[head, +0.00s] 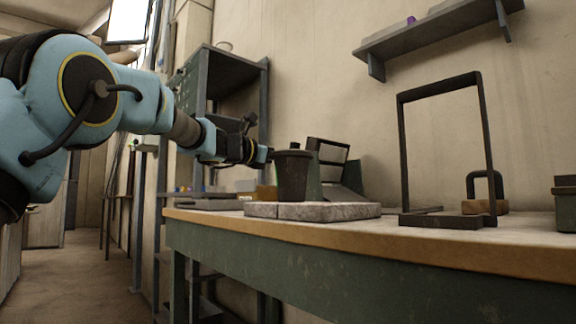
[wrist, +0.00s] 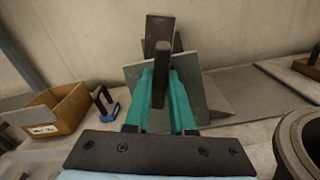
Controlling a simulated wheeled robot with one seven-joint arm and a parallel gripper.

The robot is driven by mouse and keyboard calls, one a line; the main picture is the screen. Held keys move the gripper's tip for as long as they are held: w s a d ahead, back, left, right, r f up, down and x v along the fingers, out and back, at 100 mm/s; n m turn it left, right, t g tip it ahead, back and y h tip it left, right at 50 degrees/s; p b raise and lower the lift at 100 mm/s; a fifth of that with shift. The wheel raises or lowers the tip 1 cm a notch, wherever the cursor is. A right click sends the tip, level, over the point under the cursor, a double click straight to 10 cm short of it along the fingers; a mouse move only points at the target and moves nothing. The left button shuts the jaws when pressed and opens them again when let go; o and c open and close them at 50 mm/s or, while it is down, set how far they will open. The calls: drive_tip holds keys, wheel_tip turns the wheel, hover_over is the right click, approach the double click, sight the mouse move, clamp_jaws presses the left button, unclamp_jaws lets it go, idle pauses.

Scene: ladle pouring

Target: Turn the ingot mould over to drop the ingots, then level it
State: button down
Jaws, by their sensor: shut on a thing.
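The ingot mould (head: 330,151) shows in the head view as a dark, tilted frame with recesses, just behind a dark pot. In the wrist view my gripper (wrist: 161,76) has its green fingers closed on a dark upright bar (wrist: 160,88), which looks like the mould's handle. A tilted grey plate (wrist: 136,72) stands behind the fingers. In the head view my fingertips are hidden behind the pot. No ingots can be made out, and the inside of the mould is too small to read.
The dark pot (head: 293,178) stands on a pale stone slab (head: 330,211), close to my gripper; its rim shows in the wrist view (wrist: 290,137). A black frame (head: 403,150) stands to the right. A cardboard box (wrist: 72,125) and a small clamp-like tool (wrist: 104,104) lie left.

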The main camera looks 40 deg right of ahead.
drive_tip(key=shift+f+m+b, duration=0.15)
drive_tip(key=shift+m+b, duration=1.85)
drive_tip(key=c, duration=0.8)
unclamp_jaws()
drive_tip(key=shift+o, duration=0.2)
drive_tip(key=a, duration=1)
drive_tip(key=shift+w+a, duration=0.3)
drive_tip(key=shift+a, duration=0.1)
